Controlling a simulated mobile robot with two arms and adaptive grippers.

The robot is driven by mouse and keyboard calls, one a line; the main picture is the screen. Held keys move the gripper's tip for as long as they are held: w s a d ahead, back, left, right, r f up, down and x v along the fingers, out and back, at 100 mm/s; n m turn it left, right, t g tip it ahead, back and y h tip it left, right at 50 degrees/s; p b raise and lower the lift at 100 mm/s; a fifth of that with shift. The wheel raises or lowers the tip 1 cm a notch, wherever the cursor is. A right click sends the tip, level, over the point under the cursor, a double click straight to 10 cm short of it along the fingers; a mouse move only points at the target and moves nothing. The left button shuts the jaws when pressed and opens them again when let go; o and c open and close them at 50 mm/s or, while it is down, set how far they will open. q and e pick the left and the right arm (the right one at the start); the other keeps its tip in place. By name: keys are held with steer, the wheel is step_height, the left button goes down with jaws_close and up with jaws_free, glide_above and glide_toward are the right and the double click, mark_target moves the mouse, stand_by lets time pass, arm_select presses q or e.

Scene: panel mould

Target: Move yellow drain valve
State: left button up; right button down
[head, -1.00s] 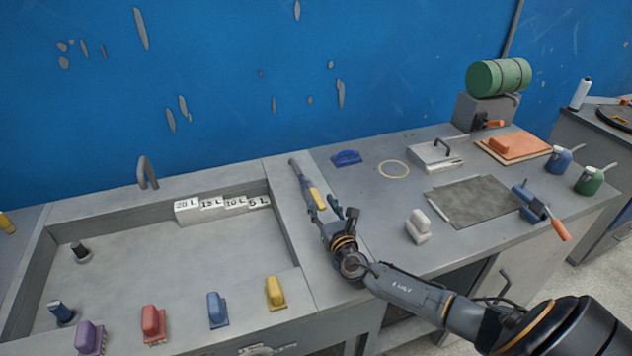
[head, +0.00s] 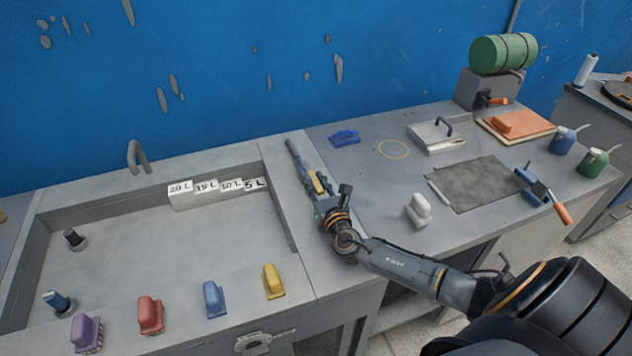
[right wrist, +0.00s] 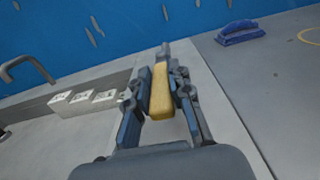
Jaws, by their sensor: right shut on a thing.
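The drain valve's yellow handle (head: 317,183) lies along the grey strip between the sink and the worktop, beside a grey pipe end. In the right wrist view the yellow handle (right wrist: 160,92) sits between the two fingers, pointing away from me. My right gripper (head: 318,190) is shut on this handle; it also shows in the right wrist view (right wrist: 161,95). The fingers and wrist hide part of the handle and the valve body beneath. My left gripper is not in view.
The sink (head: 130,235) is left, with numbered white blocks (head: 215,190) at its back wall. Purple, red, blue and yellow brushes (head: 274,282) stand on its front ledge. A white brush (head: 418,210) stands right of my arm. A blue brush (head: 344,138) lies behind.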

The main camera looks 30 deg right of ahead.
steer(key=shift+w+a+r+m+h+p, duration=0.1)
steer(key=shift+a+r+m+h+p, duration=0.1)
steer(key=shift+m+h+p, duration=0.25)
steer(key=shift+w+a+m+g+h, duration=0.1)
steer(key=shift+a+m+g+h, duration=0.2)
steer(key=shift+h, duration=0.35)
steer(key=shift+w+a+m+g+h+p, duration=0.1)
steer(key=shift+a+m+g+h+p, duration=0.2)
steer(key=shift+h, duration=0.3)
steer(key=shift+w+a+f+m+g+h, duration=0.1)
steer(key=shift+w+a+m+g+h, duration=0.25)
steer(key=shift+m+h, duration=0.4)
steer(key=shift+w+a+m+g+h, duration=0.1)
steer(key=shift+a+m+g+h, duration=0.25)
steer(key=shift+m+g+h, duration=0.35)
steer(key=c, duration=1.2)
jaws_free()
steer(key=shift+f, duration=0.1)
